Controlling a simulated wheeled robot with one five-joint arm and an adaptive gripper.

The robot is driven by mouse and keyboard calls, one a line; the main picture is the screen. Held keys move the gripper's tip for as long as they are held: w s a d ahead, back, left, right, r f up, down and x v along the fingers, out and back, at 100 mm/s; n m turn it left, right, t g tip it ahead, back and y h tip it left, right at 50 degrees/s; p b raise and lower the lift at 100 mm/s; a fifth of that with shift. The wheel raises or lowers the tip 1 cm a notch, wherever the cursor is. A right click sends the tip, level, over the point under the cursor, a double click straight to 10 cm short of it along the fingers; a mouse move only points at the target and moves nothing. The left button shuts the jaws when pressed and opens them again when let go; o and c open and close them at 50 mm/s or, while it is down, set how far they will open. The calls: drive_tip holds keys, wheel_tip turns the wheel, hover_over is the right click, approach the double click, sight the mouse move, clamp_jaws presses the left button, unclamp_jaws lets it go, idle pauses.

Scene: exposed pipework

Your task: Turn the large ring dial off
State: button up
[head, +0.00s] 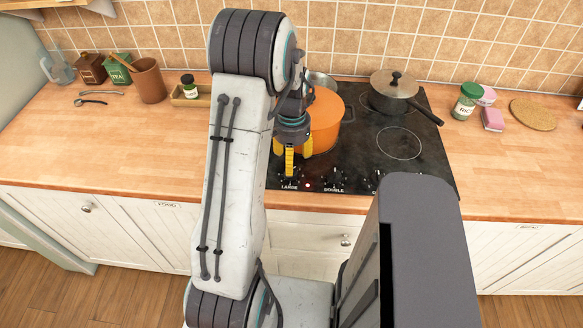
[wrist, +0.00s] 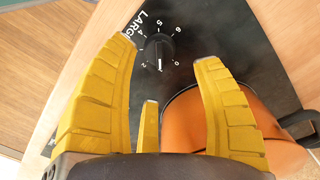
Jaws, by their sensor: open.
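The large ring dial (wrist: 159,47) is a round black knob on the black hob, beside the label "LARGE". Its scale of pale numbers shows 0 at the lower right and 2 at the lower left. A pale mark shows at the knob's lower side, between 2 and 0; I cannot tell whether it is the pointer. My gripper (wrist: 165,51) has yellow fingers spread apart, with the dial between and just beyond the tips. It looks empty. In the head view my gripper (head: 289,168) points down at the hob's front left, hiding most of the dial.
A large orange pot (head: 325,125) stands close to my gripper on the hob (head: 420,165). A grey lidded pan (head: 393,92) stands at the back right. A red light (head: 308,186) and the "DOUBLE" dial (head: 335,179) lie right of my gripper. The left counter front is clear.

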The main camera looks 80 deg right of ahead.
drive_tip(key=shift+f+p, duration=0.35)
drive_tip(key=shift+f, duration=2.2)
drive_tip(key=shift+c, duration=0.3)
drive_tip(key=c, duration=1.1)
drive_tip(key=shift+c, duration=0.2)
